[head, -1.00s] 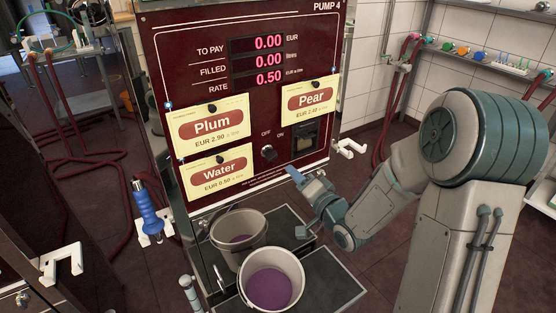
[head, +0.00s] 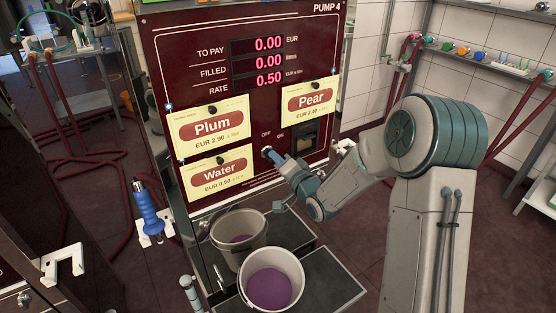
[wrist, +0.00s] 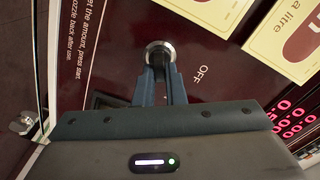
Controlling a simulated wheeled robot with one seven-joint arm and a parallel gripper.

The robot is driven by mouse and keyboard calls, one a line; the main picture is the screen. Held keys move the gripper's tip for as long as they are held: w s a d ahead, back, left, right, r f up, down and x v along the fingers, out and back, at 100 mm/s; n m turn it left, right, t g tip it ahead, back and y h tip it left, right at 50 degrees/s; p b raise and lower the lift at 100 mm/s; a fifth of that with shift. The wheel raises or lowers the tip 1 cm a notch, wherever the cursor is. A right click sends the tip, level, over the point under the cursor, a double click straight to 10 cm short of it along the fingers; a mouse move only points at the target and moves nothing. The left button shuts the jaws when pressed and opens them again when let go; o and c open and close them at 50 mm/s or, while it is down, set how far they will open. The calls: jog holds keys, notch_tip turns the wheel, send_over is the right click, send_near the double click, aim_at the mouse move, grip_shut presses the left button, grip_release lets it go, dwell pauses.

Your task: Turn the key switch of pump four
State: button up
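The maroon panel of pump four (head: 240,100) faces me in the head view. Its key switch (head: 267,153), a black key in a silver collar, is low on the panel beside the OFF and ON marks. It also shows in the wrist view (wrist: 159,52), with OFF to its right. My gripper (head: 276,156) reaches the switch from the right. In the wrist view its two blue fingers (wrist: 161,78) stand close on either side of the black key and look shut on it. ON is not readable in the wrist view.
Price cards for Plum (head: 211,130), Water (head: 219,174) and Pear (head: 309,100) surround the switch. A bucket (head: 271,280) with purple liquid stands below the panel. A blue-handled nozzle (head: 149,211) hangs at the left. The display (head: 257,61) reads 0.00, 0.00 and 0.50.

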jog(key=shift+f+b, duration=0.1)
jog(key=shift+b, duration=0.3)
grip_shut()
jog(key=shift+s+a+n+b, duration=0.1)
jog(key=shift+n+b, duration=2.85)
jog(key=shift+b, duration=0.45)
jog(key=shift+s+a+n+b, duration=0.1)
jog(key=shift+n+b, duration=2.85)
jog(key=shift+b, duration=0.4)
jog(key=shift+r, duration=0.2)
jog(key=o, duration=0.7)
grip_release()
jog(key=shift+w, duration=0.1)
jog(key=shift+d, duration=0.1)
